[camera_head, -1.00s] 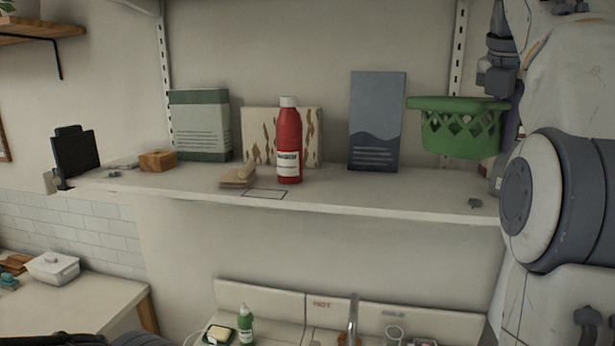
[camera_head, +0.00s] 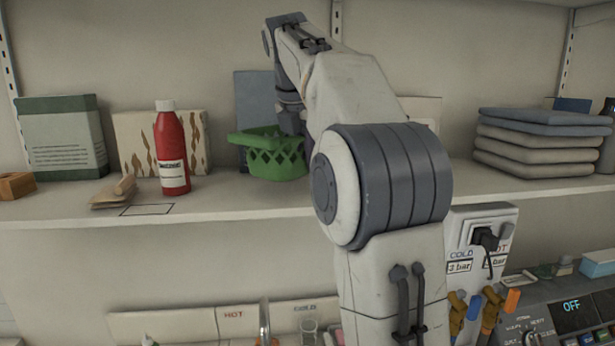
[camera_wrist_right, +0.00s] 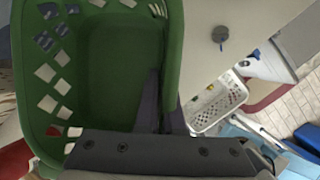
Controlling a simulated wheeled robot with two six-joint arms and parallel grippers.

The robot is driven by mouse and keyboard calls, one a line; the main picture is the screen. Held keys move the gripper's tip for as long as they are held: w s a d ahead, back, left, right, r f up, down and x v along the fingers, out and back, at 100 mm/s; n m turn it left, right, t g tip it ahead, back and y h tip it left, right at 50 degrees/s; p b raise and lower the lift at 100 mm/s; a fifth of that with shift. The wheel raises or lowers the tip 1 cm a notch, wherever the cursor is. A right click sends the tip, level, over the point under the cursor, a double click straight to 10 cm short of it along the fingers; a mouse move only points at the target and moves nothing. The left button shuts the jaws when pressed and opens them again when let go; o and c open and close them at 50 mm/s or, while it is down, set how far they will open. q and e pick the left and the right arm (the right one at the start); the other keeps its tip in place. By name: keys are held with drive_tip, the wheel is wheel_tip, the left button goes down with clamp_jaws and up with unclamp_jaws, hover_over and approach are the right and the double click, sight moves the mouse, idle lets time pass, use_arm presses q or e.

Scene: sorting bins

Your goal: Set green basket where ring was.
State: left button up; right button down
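The green basket (camera_head: 277,163) hangs at the shelf in front of the dark blue book, right of the red bottle. In the right wrist view its green wall (camera_wrist_right: 172,45) and empty inside fill the left side. My right gripper (camera_head: 291,122) is shut on its rim; in the wrist view the dark fingers (camera_wrist_right: 160,108) straddle the wall. I cannot tell whether the basket touches the shelf. I cannot identify a ring. A thin dark rectangle outline (camera_head: 147,209) lies bare on the shelf's front, left of the basket. My left gripper is not in view.
The red bottle (camera_head: 171,150) stands between the basket and a wooden wedge-like item (camera_head: 115,193). The blue book (camera_head: 246,100) and a patterned box (camera_head: 133,140) stand behind. Folded cloths (camera_head: 540,145) lie right. A small grey item (camera_wrist_right: 220,36) shows in the wrist view.

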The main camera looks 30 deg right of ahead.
sight(287, 150)
drive_tip(key=shift+f, duration=1.95)
drive_tip(key=c, duration=1)
unclamp_jaws()
drive_tip(key=shift+f, duration=0.1)
drive_tip(key=shift+c, duration=0.2)
drive_tip(key=shift+r, duration=0.2)
drive_tip(key=p+v, duration=0.2)
drive_tip(key=v, duration=1)
drive_tip(key=shift+s+f, duration=0.15)
drive_tip(key=shift+s, duration=0.05)
